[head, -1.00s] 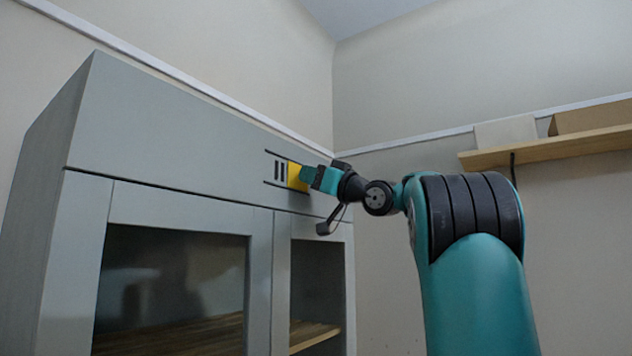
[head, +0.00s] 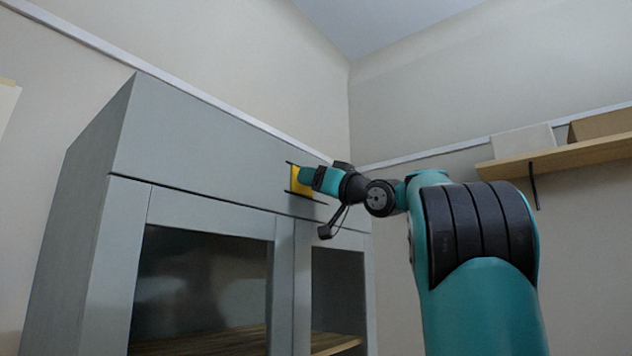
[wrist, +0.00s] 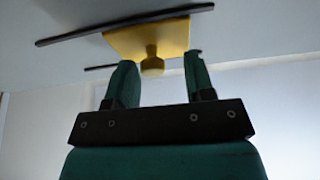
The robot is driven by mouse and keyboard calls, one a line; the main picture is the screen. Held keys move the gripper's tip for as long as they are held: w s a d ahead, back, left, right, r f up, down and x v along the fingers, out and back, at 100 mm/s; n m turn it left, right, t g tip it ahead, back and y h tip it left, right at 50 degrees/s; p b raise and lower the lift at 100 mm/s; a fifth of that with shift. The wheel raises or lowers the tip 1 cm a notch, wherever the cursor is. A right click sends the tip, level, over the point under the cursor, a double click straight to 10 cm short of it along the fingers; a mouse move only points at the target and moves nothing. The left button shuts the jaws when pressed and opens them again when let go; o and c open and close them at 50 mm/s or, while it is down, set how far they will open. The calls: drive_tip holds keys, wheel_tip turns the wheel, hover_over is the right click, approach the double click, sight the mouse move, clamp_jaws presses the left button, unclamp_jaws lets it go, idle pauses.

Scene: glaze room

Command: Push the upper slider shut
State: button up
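The upper slider is a yellow plate (head: 296,186) between two dark rails on the grey cabinet's upper panel. It sits at the left end of the rails in the head view, and no vent slots show beside it. In the wrist view the yellow plate (wrist: 133,40) has a round yellow knob (wrist: 152,67). My gripper (head: 307,176) is at the plate, partly covering it. In the wrist view my gripper (wrist: 160,62) has its fingers apart, one on each side of the knob, with gaps visible. Whether a finger touches the plate is unclear.
The grey cabinet (head: 205,138) has glazed doors below the panel. A wooden shelf (head: 560,159) with boxes hangs on the right wall. Open air lies between the cabinet and that shelf, around my arm.

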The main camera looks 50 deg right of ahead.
drive_tip(key=shift+d, duration=0.1)
drive_tip(key=b+v, duration=1.5)
drive_tip(key=v, duration=0.2)
drive_tip(key=shift+s+f, duration=0.15)
drive_tip(key=shift+f, duration=0.05)
